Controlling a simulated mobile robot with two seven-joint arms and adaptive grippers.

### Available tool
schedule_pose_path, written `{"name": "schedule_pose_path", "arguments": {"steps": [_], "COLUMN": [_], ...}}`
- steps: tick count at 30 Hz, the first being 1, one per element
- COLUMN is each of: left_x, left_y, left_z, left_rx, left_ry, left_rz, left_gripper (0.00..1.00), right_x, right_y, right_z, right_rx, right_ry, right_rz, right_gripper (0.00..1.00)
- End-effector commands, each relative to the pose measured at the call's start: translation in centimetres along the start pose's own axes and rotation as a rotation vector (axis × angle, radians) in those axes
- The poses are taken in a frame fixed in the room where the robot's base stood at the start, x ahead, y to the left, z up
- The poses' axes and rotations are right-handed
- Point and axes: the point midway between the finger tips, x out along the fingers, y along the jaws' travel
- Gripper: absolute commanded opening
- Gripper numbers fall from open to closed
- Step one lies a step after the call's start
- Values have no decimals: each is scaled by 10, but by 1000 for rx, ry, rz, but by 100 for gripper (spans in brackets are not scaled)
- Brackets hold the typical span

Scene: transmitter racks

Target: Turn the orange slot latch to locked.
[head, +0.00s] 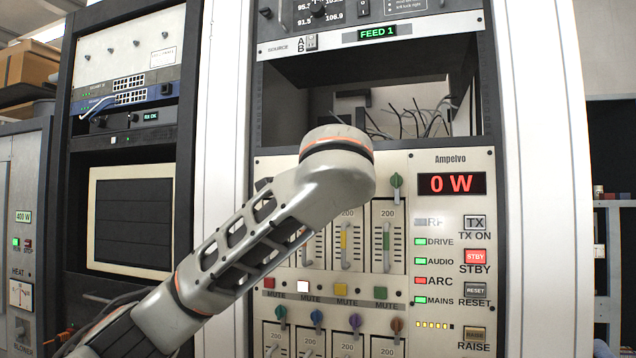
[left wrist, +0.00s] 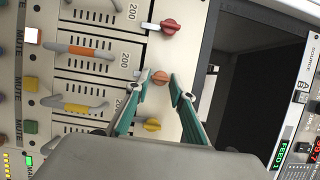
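The orange slot latch (left wrist: 160,78) is a small knob on the cream panel edge, above the slot module with the orange-banded handle (left wrist: 85,51). My left gripper (left wrist: 159,77) has its two teal fingertips on either side of the latch. The fingers are apart, with a narrow gap showing on each side, so it looks open around the latch. In the head view my left arm hides the gripper and the orange latch. My right gripper is in neither view.
A red latch (left wrist: 171,26) and a yellow latch (left wrist: 152,125) flank the orange one closely. A green latch (head: 396,182) shows right of my arm. An open dark bay (head: 430,75) with loose cables lies above the slots. Coloured mute buttons (head: 341,290) sit below.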

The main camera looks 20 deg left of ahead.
Motion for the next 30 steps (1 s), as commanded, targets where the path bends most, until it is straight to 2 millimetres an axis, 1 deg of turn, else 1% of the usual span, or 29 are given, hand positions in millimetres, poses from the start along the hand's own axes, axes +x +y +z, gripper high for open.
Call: {"name": "schedule_pose_path", "arguments": {"steps": [10, 14, 17, 20, 24, 30], "left_x": [0, -6, -17, -34, -61, -94], "left_y": [0, 1, 1, 1, 1, 2], "left_z": [0, -2, -3, -2, -3, -2], "left_rx": [-1, 0, 0, -2, -2, -2], "left_ry": [0, 3, 6, 7, 9, 7], "left_rz": [0, 1, 1, 2, 2, 3], "left_gripper": [33, 33, 33, 33, 33, 33], "right_x": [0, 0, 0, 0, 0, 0], "right_y": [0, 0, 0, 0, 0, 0], "right_z": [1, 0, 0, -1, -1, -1], "right_rx": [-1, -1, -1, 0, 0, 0], "right_ry": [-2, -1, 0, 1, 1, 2], "right_rz": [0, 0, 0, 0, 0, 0], "right_gripper": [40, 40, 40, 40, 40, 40]}}
